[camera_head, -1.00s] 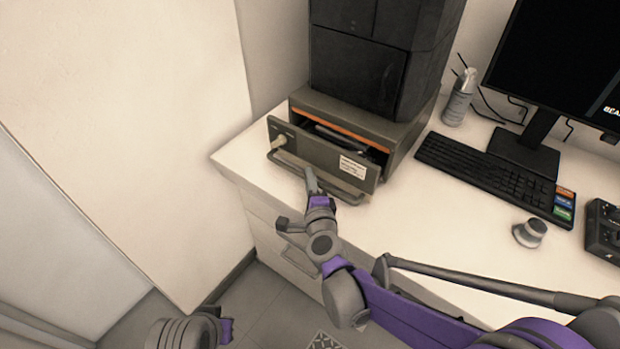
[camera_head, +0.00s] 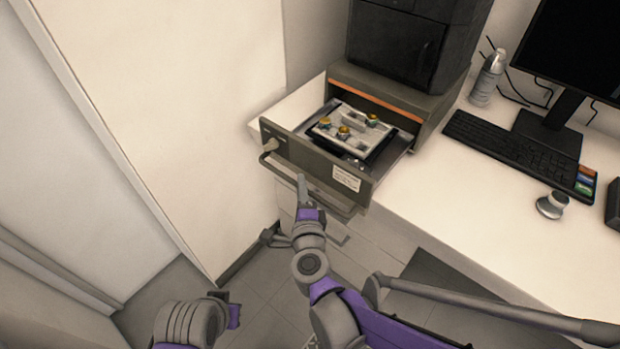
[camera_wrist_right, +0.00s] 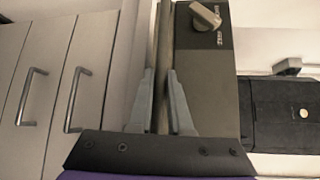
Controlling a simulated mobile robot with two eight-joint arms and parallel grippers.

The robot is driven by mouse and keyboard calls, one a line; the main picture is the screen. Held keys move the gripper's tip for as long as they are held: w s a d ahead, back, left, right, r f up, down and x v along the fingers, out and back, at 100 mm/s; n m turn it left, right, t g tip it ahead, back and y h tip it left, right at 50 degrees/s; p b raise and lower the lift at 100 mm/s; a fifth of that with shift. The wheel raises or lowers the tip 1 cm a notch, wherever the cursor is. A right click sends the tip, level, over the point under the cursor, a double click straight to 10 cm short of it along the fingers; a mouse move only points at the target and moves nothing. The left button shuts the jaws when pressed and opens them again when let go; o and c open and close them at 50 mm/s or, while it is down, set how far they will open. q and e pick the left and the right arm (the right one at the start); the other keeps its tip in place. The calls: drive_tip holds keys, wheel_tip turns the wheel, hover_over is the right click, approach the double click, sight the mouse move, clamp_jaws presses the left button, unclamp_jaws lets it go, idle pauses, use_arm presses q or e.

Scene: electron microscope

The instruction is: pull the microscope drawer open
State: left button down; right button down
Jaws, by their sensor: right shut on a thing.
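The microscope drawer (camera_head: 330,168) is pulled well out of the grey base under the dark microscope body (camera_head: 410,45). Inside it a light stage plate (camera_head: 350,132) with several brass-coloured knobs shows. My right gripper (camera_head: 302,182) is shut on the bar handle (camera_head: 283,168) at the drawer's front. In the right wrist view the gripper fingers (camera_wrist_right: 162,100) close around the handle bar (camera_wrist_right: 164,45), beside the drawer front (camera_wrist_right: 205,90) with its knob. The left arm's end (camera_head: 232,312) shows at the bottom left of the head view; its fingers cannot be made out.
Desk drawers with handles (camera_wrist_right: 76,98) lie below. A white wall panel (camera_head: 170,110) stands at left. Floor shows in front.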

drive_tip(key=shift+s+a, duration=0.3)
drive_tip(key=shift+s, duration=0.1)
drive_tip(key=c, duration=0.8)
unclamp_jaws()
drive_tip(key=shift+c, duration=0.2)
drive_tip(key=p+v, duration=0.1)
drive_tip(key=v, duration=1)
drive_tip(key=shift+p, duration=0.3)
drive_tip(key=shift+w, duration=0.1)
